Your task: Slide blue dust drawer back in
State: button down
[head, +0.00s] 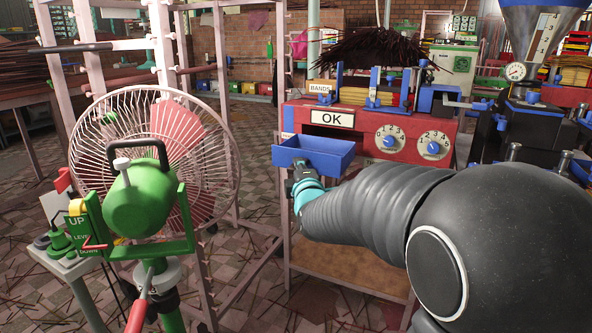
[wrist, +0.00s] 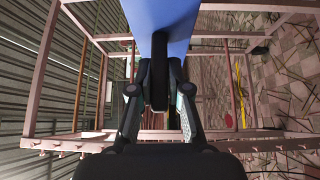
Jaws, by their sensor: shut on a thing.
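The blue dust drawer (head: 316,153) is pulled out at the front of a red machine (head: 372,122), in front of a dark slot under the OK sign. My gripper (head: 303,178) is at the drawer's front, below its rim, with my arm reaching in from the right. In the wrist view the blue drawer (wrist: 165,22) fills the top middle. There my gripper (wrist: 160,85) is shut on a dark upright piece, which looks like the drawer's handle. My arm hides part of the machine's lower front.
Two numbered dials (head: 433,149) sit on the machine's front, right of the drawer. A green fan (head: 140,200) with a round wire guard stands at the left. A pink metal frame (head: 215,90) stands behind it. A wooden shelf (head: 345,268) lies below the machine.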

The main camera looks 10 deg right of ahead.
jog(key=shift+w+d, duration=0.8)
jog(key=shift+w, duration=0.25)
jog(key=b, duration=0.1)
send_near(327, 144)
jog(key=shift+w+a+r, duration=0.1)
jog(key=shift+w+a, duration=0.45)
jog(key=shift+a, duration=0.2)
jog(key=shift+w+a+r, duration=0.1)
jog(key=shift+w+a, duration=0.4)
jog(key=shift+a, duration=0.3)
jog(key=shift+w+a+r, duration=0.1)
jog(key=shift+w+a, duration=0.45)
jog(key=shift+a, duration=0.2)
jog(key=shift+w+d, duration=0.8)
jog(key=shift+w, duration=0.3)
jog(key=shift+w+d+p, duration=0.15)
jog(key=shift+w+d, duration=0.7)
jog(key=shift+w, duration=0.3)
jog(key=shift+w+d+p, duration=0.15)
jog(key=shift+w+d, duration=0.7)
jog(key=shift+w, duration=0.3)
grip_release()
jog(key=shift+f, duration=0.1)
